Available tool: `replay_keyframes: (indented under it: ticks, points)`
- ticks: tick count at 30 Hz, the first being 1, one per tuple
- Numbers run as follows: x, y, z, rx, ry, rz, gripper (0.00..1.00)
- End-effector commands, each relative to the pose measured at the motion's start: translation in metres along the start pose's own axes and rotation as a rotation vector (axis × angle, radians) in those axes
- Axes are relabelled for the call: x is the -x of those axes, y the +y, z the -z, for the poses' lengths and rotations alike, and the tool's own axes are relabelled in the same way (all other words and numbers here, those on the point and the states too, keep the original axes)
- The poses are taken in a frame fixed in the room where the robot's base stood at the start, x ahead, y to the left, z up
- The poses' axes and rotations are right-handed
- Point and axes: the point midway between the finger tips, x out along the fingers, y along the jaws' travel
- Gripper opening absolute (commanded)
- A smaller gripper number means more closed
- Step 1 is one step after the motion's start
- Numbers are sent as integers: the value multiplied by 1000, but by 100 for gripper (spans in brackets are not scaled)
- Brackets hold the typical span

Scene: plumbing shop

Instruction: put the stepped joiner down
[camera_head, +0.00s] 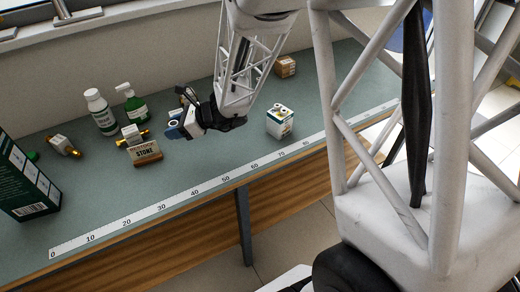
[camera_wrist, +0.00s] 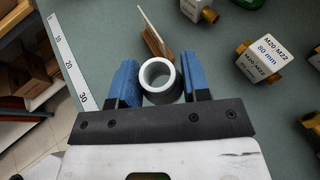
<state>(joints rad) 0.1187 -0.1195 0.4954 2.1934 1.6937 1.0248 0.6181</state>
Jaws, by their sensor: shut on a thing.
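The stepped joiner (camera_wrist: 157,79) shows end-on in the wrist view as a grey, hollow round piece with a pale rim. My gripper (camera_wrist: 160,82) is shut on it, one blue jaw on each side. In the head view my gripper (camera_head: 180,128) is over the middle of the green bench, between the STONE block and a small white carton. There the joiner is small and mostly hidden by the jaws. I cannot tell whether its lower end touches the bench.
A STONE block (camera_head: 146,154) stands left of my gripper. White-and-brass fittings (camera_head: 131,135) (camera_wrist: 265,60) lie nearby. Bottles (camera_head: 101,112) stand behind. A white carton (camera_head: 280,122) is to the right, a green box (camera_head: 25,180) far left. A ruler strip (camera_head: 150,208) lines the front edge, with clear bench behind it.

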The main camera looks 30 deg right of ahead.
Motion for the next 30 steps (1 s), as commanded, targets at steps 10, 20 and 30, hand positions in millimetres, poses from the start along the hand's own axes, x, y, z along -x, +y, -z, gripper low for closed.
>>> replay_keyframes:
  ticks: [10,20,30]
  points:
    - [62,-21,28,-54,0,130,20]
    - [118,-32,54,-102,1,250,20]
    - [174,-36,81,-153,3,372,20]
